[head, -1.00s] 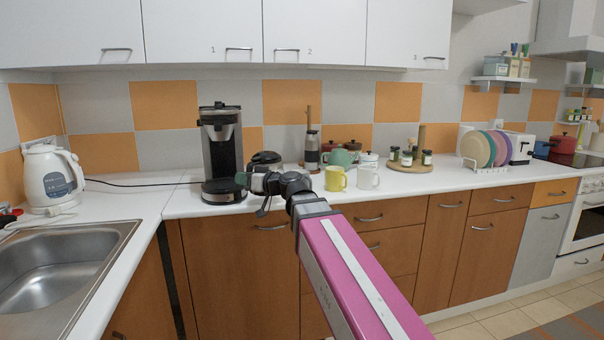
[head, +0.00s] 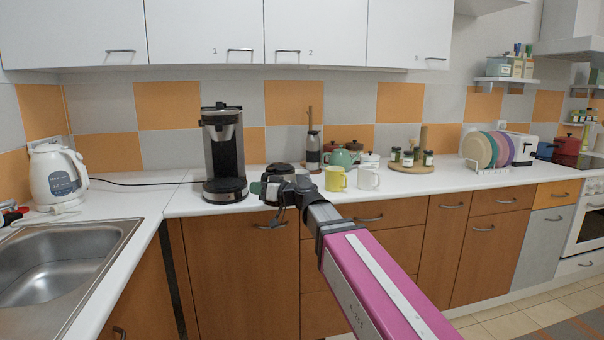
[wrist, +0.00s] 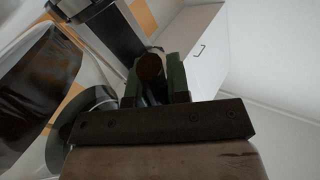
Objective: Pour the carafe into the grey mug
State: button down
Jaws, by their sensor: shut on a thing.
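The carafe (head: 279,169) shows its dark lid just behind my gripper (head: 266,188) in the head view; most of its body is hidden by the gripper. In the wrist view my gripper (wrist: 155,82) has its green fingers on either side of the carafe's dark handle. My gripper is shut on it. A large glassy shape with dark brown in it fills the left of the wrist view and looks like the carafe's body. The grey mug (head: 368,179), pale and upright, stands on the counter to the right of my gripper. I cannot see inside it.
A yellow mug (head: 336,180) stands between my gripper and the grey mug. The coffee maker (head: 224,155) is to the left. A teal teapot (head: 343,158) and a white lidded pot (head: 370,161) stand behind the mugs. A round tray (head: 411,169) of jars is farther right.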

jog(key=shift+w+d+r+m, duration=0.4)
jog(key=shift+w+r+m, duration=0.7)
jog(key=shift+r, duration=0.35)
jog(key=shift+w+d+r+m, duration=0.45)
jog(key=shift+w+r+m, duration=0.6)
jog(key=shift+r, duration=0.4)
jog(key=shift+w+d+r+m, duration=0.4)
jog(key=shift+w+r+m, duration=0.65)
jog(key=shift+r, duration=0.4)
jog(key=shift+w+d+r+m, duration=0.2)
jog(key=shift+w+r+m, duration=0.2)
jog(key=shift+r+m, duration=0.25)
jog(key=shift+w+d+r+m, duration=0.15)
jog(key=shift+w+r+m, duration=0.25)
jog(key=shift+r, duration=0.3)
jog(key=shift+w+d+r+m, duration=0.2)
jog(key=shift+w+r+m, duration=0.2)
jog(key=shift+r+m, duration=0.25)
jog(key=shift+w+r, duration=0.1)
jog(key=shift+r, duration=0.1)
jog(key=shift+w+d+r, duration=0.1)
jog(key=shift+w+r, duration=0.05)
jog(key=shift+r, duration=0.05)
